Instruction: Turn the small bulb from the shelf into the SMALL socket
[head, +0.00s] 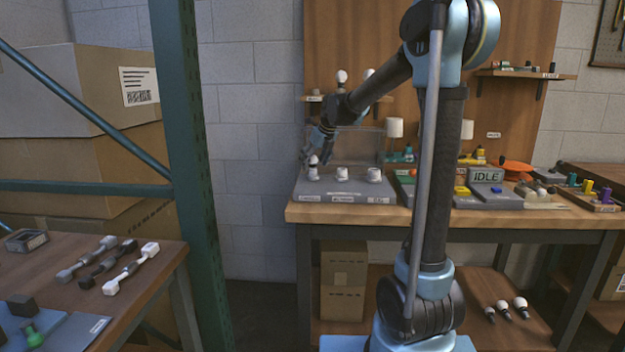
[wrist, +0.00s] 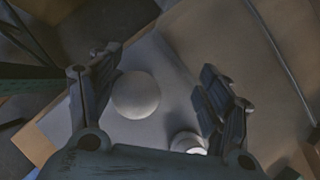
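The small white bulb (head: 313,160) is upright at the left socket (head: 313,174) of the grey socket board (head: 333,188). I cannot tell how deep it sits. In the wrist view its round globe (wrist: 136,95) lies between my fingers, close to the left one, with a clear gap to the right one. My gripper (head: 317,150) is over the left socket, pointing down, and its fingers are spread in the wrist view (wrist: 160,68). The board labels are too small to read surely.
A wall shelf (head: 350,98) holds two larger bulbs. A clear panel (head: 358,146) stands behind the sockets. Lamps, an IDLE sign (head: 486,174) and trays fill the bench to the right. A green rack post (head: 195,170) stands left of the bench.

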